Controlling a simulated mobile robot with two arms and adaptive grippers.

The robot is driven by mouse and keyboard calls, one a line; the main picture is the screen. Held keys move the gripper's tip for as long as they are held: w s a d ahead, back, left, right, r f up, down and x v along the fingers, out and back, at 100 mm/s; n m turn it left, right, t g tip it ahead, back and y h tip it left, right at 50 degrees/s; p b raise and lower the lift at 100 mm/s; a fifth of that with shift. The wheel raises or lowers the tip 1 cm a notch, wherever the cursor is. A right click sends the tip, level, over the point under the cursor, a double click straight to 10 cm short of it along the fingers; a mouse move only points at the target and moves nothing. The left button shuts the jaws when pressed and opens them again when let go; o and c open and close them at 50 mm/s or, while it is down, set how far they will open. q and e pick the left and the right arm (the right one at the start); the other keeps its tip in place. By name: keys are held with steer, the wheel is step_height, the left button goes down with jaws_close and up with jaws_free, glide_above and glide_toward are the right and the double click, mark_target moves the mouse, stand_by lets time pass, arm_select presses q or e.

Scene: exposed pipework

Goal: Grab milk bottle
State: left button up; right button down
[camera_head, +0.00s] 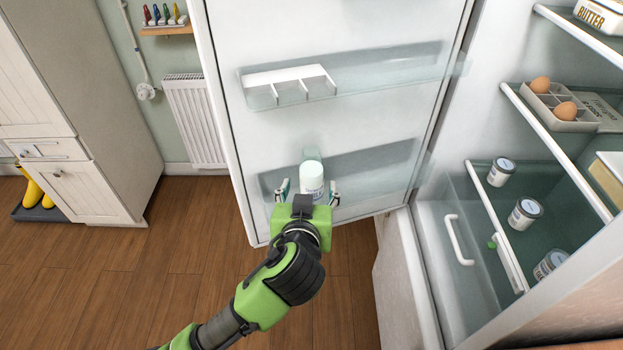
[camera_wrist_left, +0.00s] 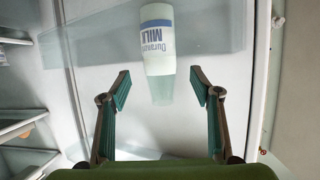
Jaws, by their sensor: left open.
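The white milk bottle (camera_head: 312,178) stands in the lower shelf of the open fridge door. In the left wrist view the bottle (camera_wrist_left: 158,42) shows a label with "MILK" in blue, and it appears upside down there. My left gripper (camera_head: 307,190) is open in front of the bottle, with one finger to each side. In the left wrist view my left gripper (camera_wrist_left: 160,85) has its fingertips apart, with the bottle between and beyond them. I see no finger touching the bottle. The bottle's lower part is behind the shelf's clear front and my gripper. My right gripper is not in view.
The lower door shelf (camera_head: 375,165) has a clear front. An upper door shelf (camera_head: 400,72) holds a white divided tray (camera_head: 290,84). The fridge interior at right holds jars (camera_head: 525,213), an egg tray (camera_head: 560,108) and a drawer handle (camera_head: 458,240). Wooden floor (camera_head: 110,280) is open at left.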

mark_target(311, 180)
arm_select(q)
steer(key=p+x, duration=0.1)
steer(key=x, duration=0.7)
steer(key=shift+s, duration=0.1)
steer(key=c, duration=1.6)
steer(key=shift+r, duration=0.1)
